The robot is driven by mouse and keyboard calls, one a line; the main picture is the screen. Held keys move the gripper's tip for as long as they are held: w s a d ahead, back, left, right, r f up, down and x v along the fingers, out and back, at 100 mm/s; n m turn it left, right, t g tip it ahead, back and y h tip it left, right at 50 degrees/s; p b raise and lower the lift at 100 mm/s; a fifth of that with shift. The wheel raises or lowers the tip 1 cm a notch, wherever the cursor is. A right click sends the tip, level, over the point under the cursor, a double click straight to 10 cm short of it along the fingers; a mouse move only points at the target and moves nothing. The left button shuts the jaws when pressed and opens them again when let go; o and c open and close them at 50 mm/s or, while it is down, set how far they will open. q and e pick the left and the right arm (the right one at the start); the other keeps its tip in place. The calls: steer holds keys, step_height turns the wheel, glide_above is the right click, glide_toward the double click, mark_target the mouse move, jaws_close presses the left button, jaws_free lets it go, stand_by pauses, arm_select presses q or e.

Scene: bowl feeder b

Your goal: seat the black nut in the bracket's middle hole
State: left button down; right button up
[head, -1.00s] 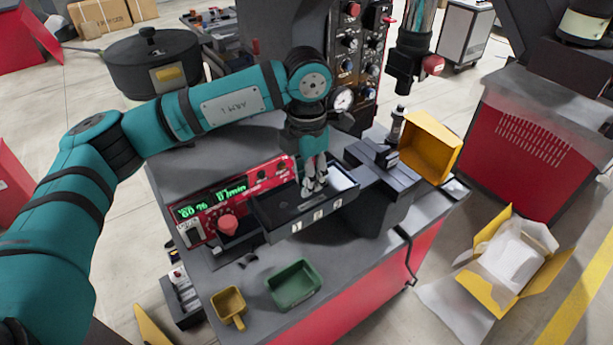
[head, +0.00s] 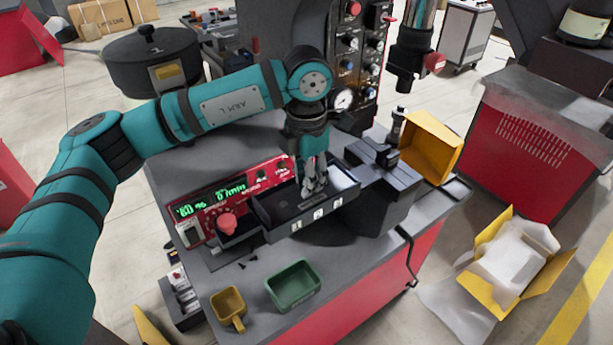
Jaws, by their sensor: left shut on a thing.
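My left gripper (head: 314,188) points down into the black tray (head: 325,208), which has white number labels on its front. Its fingers are shut on what I take to be the black nut. The nut is too small and dark against the tray to make out. I cannot tell whether it touches the tray floor. I cannot pick out the bracket or its middle hole for certain in this view. My right gripper is not in view.
A red control panel with green digits (head: 225,198) adjoins the tray at left. A green bin (head: 293,288) and a yellow scoop-like bin (head: 229,305) stand in front. A dark fixture (head: 385,165) and a tilted yellow box (head: 430,147) are at right. Small dark pieces (head: 248,261) lie on the bench.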

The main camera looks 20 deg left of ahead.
arm_select(q)
steer(key=shift+f+b, duration=0.55)
steer(key=shift+f, duration=0.1)
steer(key=c, duration=1)
jaws_free()
steer(key=shift+c, duration=0.2)
step_height(320, 180, up, 12)
